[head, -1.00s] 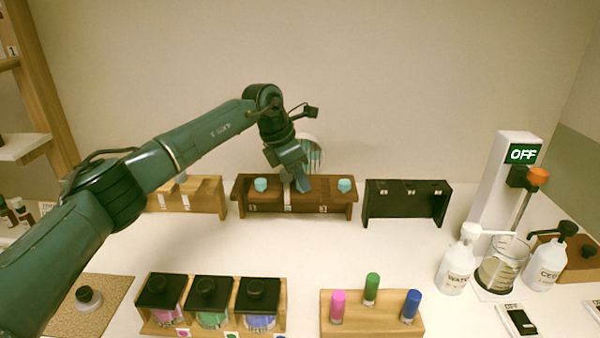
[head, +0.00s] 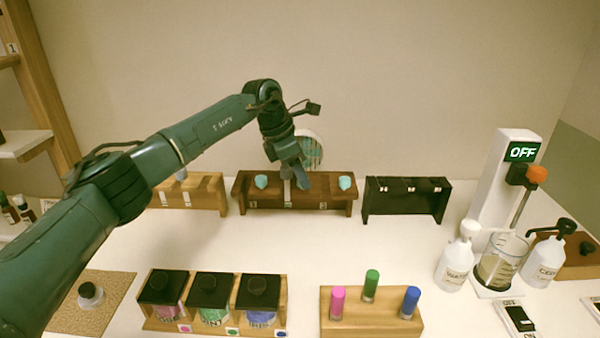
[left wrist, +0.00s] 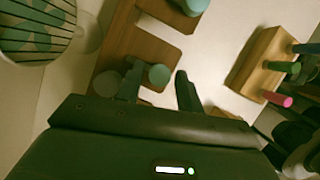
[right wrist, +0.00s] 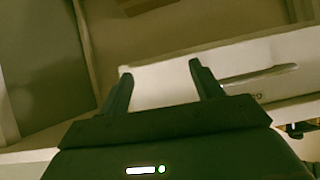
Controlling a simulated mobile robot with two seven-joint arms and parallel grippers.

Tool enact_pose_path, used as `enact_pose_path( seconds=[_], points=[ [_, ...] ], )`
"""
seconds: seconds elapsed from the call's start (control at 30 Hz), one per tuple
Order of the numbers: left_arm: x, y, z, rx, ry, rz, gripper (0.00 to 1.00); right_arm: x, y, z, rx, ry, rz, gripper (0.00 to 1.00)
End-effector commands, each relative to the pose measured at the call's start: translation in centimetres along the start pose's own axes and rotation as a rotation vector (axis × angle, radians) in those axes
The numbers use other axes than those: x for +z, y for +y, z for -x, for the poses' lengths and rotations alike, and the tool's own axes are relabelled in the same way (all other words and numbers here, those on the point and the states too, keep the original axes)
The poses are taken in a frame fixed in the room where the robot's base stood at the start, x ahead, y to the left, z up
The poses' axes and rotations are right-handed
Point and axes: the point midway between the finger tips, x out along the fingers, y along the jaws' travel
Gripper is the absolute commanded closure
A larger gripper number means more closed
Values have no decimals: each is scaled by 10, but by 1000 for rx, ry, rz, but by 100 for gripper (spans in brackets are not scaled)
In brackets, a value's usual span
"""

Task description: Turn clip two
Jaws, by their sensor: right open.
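Teal clips sit on a dark brown wooden rack (head: 330,205) at the back middle. In the head view the left clip (head: 261,181) and the right clip (head: 345,182) show; my left gripper (head: 303,184) covers the middle of the rack. In the left wrist view my left gripper (left wrist: 158,72) has its fingers apart, with a round teal clip top (left wrist: 159,75) between them, nearer the left finger. I cannot tell whether they touch. Another teal clip (left wrist: 190,5) shows at the top edge. My right gripper (right wrist: 160,72) is open and empty.
A light wooden rack (head: 205,195) and a black rack (head: 405,205) flank the brown one. Lidded jars (head: 210,292) and a block (head: 370,320) with coloured vials stand in front. A dispenser reading OFF (head: 505,180) stands right. The table's middle is clear.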

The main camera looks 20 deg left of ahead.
Motion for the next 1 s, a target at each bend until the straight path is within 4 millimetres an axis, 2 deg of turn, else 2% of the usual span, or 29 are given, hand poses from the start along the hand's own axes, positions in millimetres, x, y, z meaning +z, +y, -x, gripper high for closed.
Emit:
enact_pose_path(
  seconds=[0.1,0.33,0.47,0.57,0.8,1.0],
  points=[
    [0,0,-1,-1,1,1,54,0,0,0,0,0,0,35],
    [-1,0,-1,-2,2,2,54,0,0,0,0,1,-1,35],
    [-1,0,7,-1,1,2,54,1,0,-1,0,2,-1,35],
    [-1,1,23,2,0,2,54,2,-1,-2,-2,6,0,35],
    [-1,1,78,3,0,2,54,2,-4,-5,-10,20,0,35],
    [0,0,114,0,0,2,54,-1,-5,-4,-14,29,3,35]
  ],
)
